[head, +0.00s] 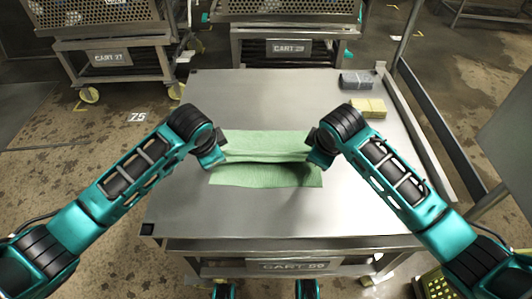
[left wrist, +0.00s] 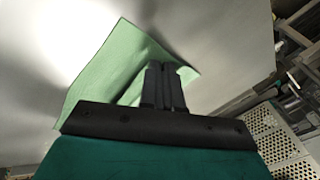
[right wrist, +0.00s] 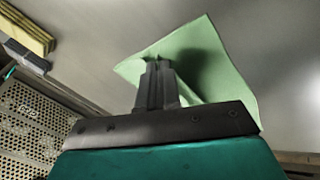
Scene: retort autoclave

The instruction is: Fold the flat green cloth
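The green cloth (head: 265,174) lies on the steel cart top, with a raised strip stretched between my two grippers across its middle. A shadow falls on the part nearer to me. My left gripper (left wrist: 166,80) is shut on the cloth at its left side, and my right gripper (right wrist: 156,78) is shut on it at its right side. The cloth also shows in the left wrist view (left wrist: 105,75) and in the right wrist view (right wrist: 215,65). In the head view my wrists hide the fingertips.
The cart top (head: 200,210) is bare around the cloth. A grey stack (head: 357,80) and a yellow stack (head: 367,107) sit at its back right. A rail (head: 425,110) runs along the right side. Other carts (head: 115,60) stand behind on the stained floor.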

